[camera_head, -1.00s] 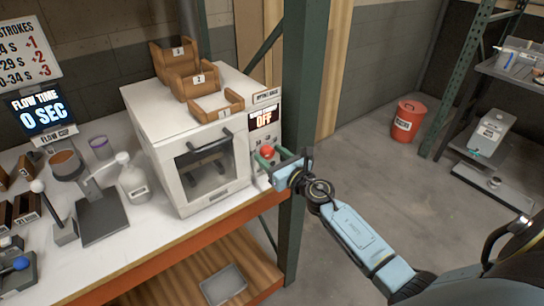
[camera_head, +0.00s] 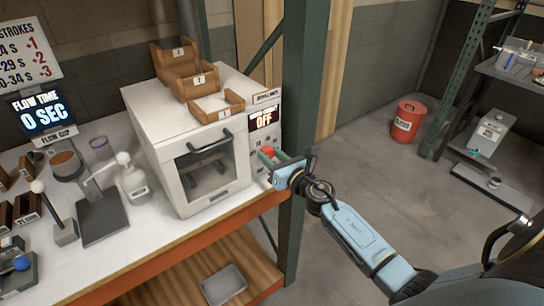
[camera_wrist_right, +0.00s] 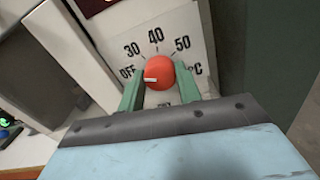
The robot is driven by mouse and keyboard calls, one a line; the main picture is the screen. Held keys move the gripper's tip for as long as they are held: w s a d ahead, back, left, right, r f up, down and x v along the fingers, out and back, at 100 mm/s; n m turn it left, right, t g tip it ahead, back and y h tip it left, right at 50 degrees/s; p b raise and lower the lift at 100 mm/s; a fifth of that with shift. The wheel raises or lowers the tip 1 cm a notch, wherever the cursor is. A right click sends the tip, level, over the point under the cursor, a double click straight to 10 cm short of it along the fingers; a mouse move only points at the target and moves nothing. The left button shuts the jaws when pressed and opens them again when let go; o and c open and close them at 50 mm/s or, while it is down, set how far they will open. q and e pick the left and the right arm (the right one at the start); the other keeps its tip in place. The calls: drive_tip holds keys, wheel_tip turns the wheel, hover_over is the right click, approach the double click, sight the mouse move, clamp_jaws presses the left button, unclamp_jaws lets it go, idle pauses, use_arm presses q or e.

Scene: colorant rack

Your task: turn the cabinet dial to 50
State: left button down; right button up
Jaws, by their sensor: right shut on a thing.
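The cabinet dial is a red round knob (camera_wrist_right: 158,72) on a white plate with 30, 40, 50 and OFF around it. Its white pointer mark points left, toward OFF. In the head view the red dial (camera_head: 267,152) sits on the right of the white cabinet's (camera_head: 180,125) front, below a display (camera_head: 264,118) reading OFF. My right gripper (camera_wrist_right: 158,92) has its green fingers on either side of the dial, shut on it. It also shows in the head view (camera_head: 271,160). My left gripper is not in view.
Wooden trays (camera_head: 195,82) stand on the cabinet. A green post (camera_head: 300,110) rises just right of it. The white bench (camera_head: 150,225) holds several items at left. A red bucket (camera_head: 407,122) and a shelf rack (camera_head: 500,70) stand at right, with open floor between.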

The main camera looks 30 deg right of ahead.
drive_tip(key=m+p, duration=0.1)
drive_tip(key=m, duration=0.5)
drive_tip(key=m+p, duration=0.1)
drive_tip(key=m, duration=0.5)
drive_tip(key=shift+m, duration=0.3)
drive_tip(key=m+p, duration=0.2)
drive_tip(key=m, duration=0.4)
drive_tip(key=m+p, duration=0.1)
drive_tip(key=m, duration=0.5)
drive_tip(key=shift+m+p, duration=0.3)
drive_tip(key=shift+p, duration=0.05)
drive_tip(key=o, duration=1)
